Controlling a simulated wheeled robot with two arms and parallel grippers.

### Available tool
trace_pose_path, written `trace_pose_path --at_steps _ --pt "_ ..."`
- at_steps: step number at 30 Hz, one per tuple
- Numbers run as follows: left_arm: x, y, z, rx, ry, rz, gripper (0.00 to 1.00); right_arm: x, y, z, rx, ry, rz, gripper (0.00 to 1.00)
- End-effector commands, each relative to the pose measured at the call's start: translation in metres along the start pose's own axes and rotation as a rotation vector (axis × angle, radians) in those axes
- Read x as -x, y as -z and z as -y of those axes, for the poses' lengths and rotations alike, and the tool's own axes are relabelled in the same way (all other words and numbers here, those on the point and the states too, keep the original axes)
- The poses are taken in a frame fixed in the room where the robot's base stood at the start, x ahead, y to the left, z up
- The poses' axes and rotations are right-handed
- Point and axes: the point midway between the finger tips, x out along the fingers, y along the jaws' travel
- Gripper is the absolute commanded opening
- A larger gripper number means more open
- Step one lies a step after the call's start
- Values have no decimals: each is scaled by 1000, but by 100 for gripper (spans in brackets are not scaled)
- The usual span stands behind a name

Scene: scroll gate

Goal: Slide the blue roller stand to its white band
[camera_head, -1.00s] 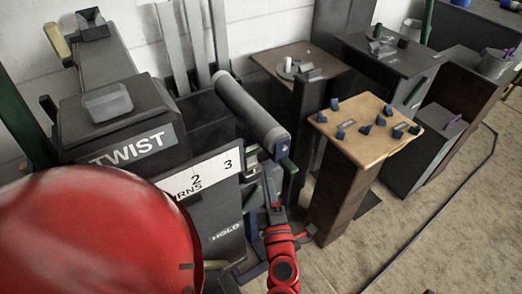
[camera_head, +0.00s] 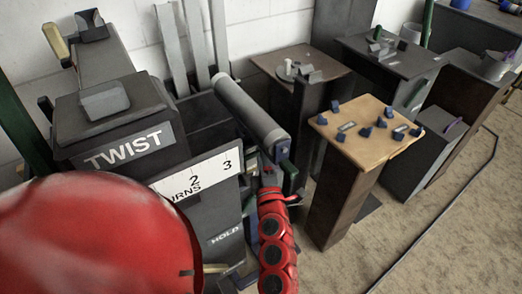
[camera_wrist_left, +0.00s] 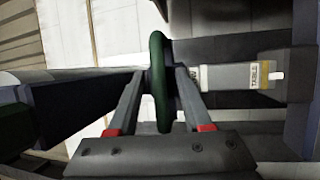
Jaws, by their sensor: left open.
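The grey roller (camera_head: 250,113) slopes down to a dark blue end piece (camera_head: 283,149). It belongs to the dark stand beside the counter panel, and my red arm hides most of the lower frame. My left gripper (camera_head: 268,178) is just below the roller's end. In the left wrist view, my left gripper (camera_wrist_left: 162,98) is open, with its fingers on either side of a green ring-shaped handle (camera_wrist_left: 158,75). I cannot tell whether they touch it. My right gripper is not in view.
The TWIST box (camera_head: 115,135) and a white number panel (camera_head: 200,180) stand left of the roller. A wooden-topped pedestal (camera_head: 345,150) with several blue pieces is close on the right. Open floor (camera_head: 440,240) lies at the lower right.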

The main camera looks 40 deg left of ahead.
Motion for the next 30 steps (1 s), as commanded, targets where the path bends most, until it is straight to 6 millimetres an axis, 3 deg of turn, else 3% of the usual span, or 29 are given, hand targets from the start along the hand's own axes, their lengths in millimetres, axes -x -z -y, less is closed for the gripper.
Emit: trace_pose_path --at_steps 3,11,30 --pt "0 0 0 0 0 0 46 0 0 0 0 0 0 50" --pt "0 0 0 0 1 -1 0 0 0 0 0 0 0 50" --pt "0 0 1 0 2 -1 0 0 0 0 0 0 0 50"
